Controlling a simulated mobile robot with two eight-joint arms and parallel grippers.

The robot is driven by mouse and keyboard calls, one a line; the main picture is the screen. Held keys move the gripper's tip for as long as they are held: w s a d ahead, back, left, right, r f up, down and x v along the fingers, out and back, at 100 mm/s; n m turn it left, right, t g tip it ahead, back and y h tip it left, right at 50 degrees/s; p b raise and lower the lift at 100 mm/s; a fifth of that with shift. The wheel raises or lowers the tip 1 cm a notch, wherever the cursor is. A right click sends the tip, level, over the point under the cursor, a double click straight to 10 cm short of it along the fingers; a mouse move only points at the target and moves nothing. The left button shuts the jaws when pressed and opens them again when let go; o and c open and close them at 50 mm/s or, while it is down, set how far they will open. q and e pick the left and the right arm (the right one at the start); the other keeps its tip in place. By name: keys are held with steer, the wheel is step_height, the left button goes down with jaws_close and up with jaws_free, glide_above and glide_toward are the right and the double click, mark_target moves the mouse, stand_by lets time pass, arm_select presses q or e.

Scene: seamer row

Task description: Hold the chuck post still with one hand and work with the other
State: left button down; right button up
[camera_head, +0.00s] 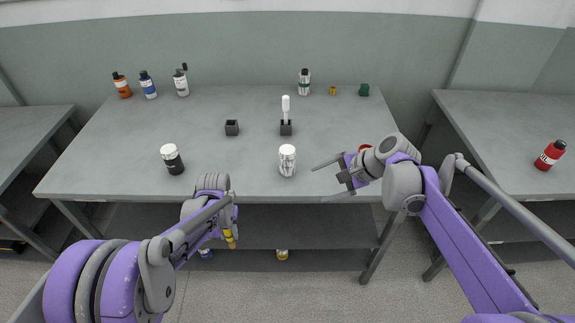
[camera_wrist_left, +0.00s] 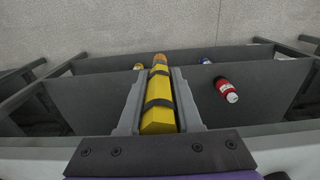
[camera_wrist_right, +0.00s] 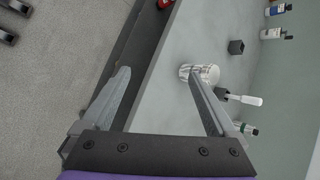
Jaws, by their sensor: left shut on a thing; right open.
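My left gripper (camera_head: 229,238) hangs in front of the table's near edge, over the lower shelf. In the left wrist view it is shut on a yellow bar-shaped tool (camera_wrist_left: 158,118) with black bands and an orange end. My right gripper (camera_head: 325,184) is open and empty near the front edge, right of a silver-and-white cylinder (camera_head: 287,161). In the right wrist view the cylinder (camera_wrist_right: 205,74) stands beside one finger, not between the fingers. A white upright handle (camera_head: 285,104) stands in a dark block (camera_head: 285,128) behind it. I cannot tell which thing is the chuck post.
A black-and-white jar (camera_head: 172,159) and an empty dark block (camera_head: 231,128) stand left. Several bottles line the back. A red thing (camera_head: 364,148) is partly hidden behind my right gripper. A red bottle (camera_wrist_left: 227,90) lies on the lower shelf. The table's middle has free room.

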arm_select(q)
steer(key=f+b, duration=0.1)
steer(key=s+f+b, duration=0.1)
steer(key=f, duration=0.1)
steer(key=shift+s+f, duration=0.15)
steer(key=shift+f, duration=0.15)
arm_select(e)
steer(key=w+f+m+y, duration=0.3)
steer(key=w+f+m, duration=0.2)
steer(key=w, duration=0.5)
steer(key=m+y+b, duration=0.2)
steer(key=m+y, duration=0.2)
glide_toward(290, 165)
steer(key=shift+w+f, duration=1.05)
steer(key=shift+f, duration=0.1)
steer(key=shift+w+a+f, duration=0.2)
steer(key=shift+a, duration=0.05)
arm_select(q)
steer(key=shift+s+f, duration=0.25)
steer(key=shift+f, duration=0.55)
steer(key=shift+s+f, duration=0.2)
steer(key=shift+f, duration=0.55)
arm_select(e)
steer(key=shift+x, duration=4.65)
steer(key=shift+w, duration=0.1)
steer(key=c, duration=0.8)
steer(key=shift+c, duration=0.2)
